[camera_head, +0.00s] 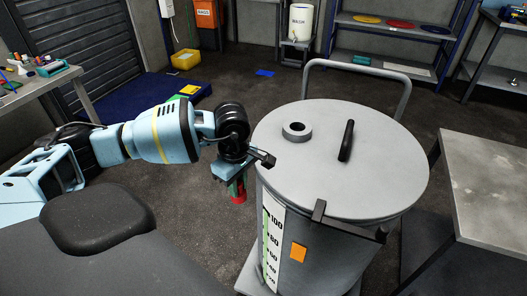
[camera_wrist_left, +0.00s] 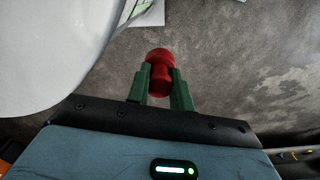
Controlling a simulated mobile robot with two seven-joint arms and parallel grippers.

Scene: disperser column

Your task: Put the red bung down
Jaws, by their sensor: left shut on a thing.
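The red bung (camera_head: 238,192) is held below my left gripper (camera_head: 237,181), just left of the grey drum (camera_head: 345,255). In the left wrist view the red bung (camera_wrist_left: 160,70) sits between the two green fingers of my left gripper (camera_wrist_left: 161,88), which is shut on it. The floor shows beyond the bung, so it hangs in the air, apart from the drum. The drum's lid (camera_head: 385,160) has a round grey collar (camera_head: 297,131) with an opening and a black handle (camera_head: 346,140). My right gripper is not in view.
A bare grey table (camera_head: 487,190) stands to the right of the drum. A cluttered bench (camera_head: 35,85) is at the left. The floor behind the drum is mostly clear.

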